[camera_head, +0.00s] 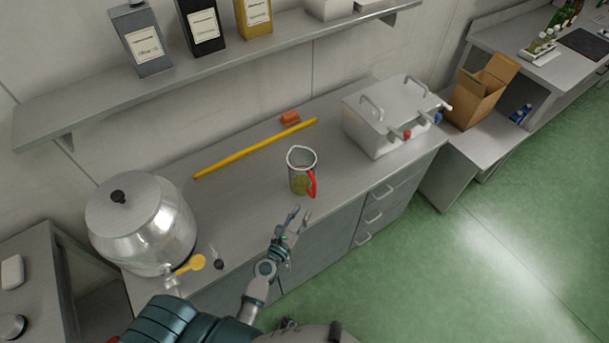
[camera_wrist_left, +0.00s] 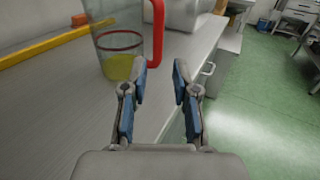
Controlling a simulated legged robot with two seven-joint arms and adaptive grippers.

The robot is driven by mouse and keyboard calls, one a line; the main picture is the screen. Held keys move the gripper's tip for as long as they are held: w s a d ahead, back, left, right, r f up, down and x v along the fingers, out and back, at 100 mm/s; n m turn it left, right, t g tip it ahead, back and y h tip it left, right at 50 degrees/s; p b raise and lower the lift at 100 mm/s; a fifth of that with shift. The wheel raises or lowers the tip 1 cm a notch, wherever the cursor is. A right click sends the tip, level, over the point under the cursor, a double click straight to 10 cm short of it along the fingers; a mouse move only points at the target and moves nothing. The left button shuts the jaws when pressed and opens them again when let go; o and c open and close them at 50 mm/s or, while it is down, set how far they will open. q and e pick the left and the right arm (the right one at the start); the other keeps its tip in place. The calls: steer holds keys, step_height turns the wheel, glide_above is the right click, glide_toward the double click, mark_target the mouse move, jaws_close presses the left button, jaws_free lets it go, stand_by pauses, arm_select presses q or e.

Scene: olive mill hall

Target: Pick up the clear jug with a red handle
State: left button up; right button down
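The clear jug with a red handle (camera_head: 300,176) stands upright on the grey counter, with some yellow-green liquid in its bottom. Its red handle (camera_head: 312,184) faces the front right. My left gripper (camera_head: 298,217) is open and empty, just in front of the jug at the counter's front edge. In the left wrist view the jug (camera_wrist_left: 119,45) is ahead and to the left, and its handle (camera_wrist_left: 157,35) is ahead of the gap between the open fingers (camera_wrist_left: 160,75). The fingers do not appear to touch it. My right gripper is not in view.
A steel drum with a yellow tap (camera_head: 140,222) stands on the counter at left. A yellow stick (camera_head: 254,149) and an orange block (camera_head: 290,118) lie behind the jug. A shelf with tins (camera_head: 200,77) overhangs the back.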

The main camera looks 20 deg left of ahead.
mark_target(313, 193)
arm_select(q)
steer(key=w, duration=0.3)
steer(key=w+d, duration=0.1)
steer(key=w, duration=0.6)
steer(key=shift+w+d+f, duration=0.25)
steer(key=shift+w, duration=0.1)
steer(key=shift+s, duration=0.1)
jaws_close()
